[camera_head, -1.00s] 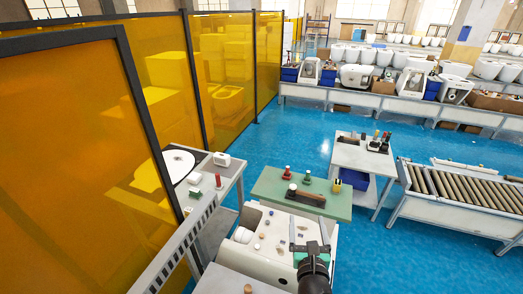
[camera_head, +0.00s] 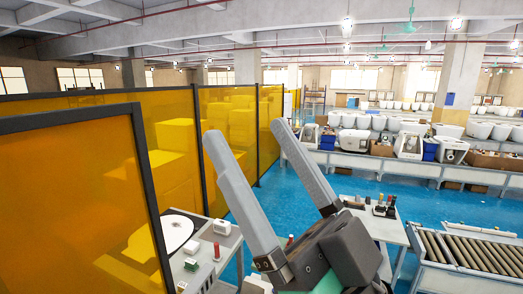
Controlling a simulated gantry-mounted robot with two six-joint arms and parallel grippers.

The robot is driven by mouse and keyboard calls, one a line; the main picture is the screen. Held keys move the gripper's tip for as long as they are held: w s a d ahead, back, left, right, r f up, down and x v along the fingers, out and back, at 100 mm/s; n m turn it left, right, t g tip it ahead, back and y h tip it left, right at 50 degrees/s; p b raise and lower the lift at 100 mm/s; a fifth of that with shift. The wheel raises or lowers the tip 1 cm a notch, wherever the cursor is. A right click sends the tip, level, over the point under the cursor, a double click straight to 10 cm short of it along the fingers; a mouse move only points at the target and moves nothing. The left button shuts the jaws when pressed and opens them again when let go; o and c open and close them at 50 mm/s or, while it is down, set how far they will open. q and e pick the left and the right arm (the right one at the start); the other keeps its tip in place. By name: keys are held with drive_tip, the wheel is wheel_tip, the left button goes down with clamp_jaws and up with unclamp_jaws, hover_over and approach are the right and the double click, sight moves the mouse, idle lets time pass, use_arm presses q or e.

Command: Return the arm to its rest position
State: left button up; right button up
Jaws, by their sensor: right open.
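My right gripper (camera_head: 240,146) is raised high and close to the camera in the head view. Its two long grey fingers are spread wide apart with nothing between them. My left gripper is out of the picture.
A table with a white disc (camera_head: 176,234) and small items stands at the left by the amber screens (camera_head: 85,205). A small table with tools (camera_head: 385,228) and a roller conveyor (camera_head: 470,250) stand at the right. Blue floor (camera_head: 372,189) is clear behind.

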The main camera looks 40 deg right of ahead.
drive_tip(key=shift+r+h, duration=0.1)
drive_tip(key=shift+h, duration=0.2)
wheel_tip(320, 180, up, 10)
drive_tip(key=p, duration=1)
wheel_tip(320, 180, down, 39)
drive_tip(key=b, duration=3.9)
drive_tip(key=shift+f, duration=0.2)
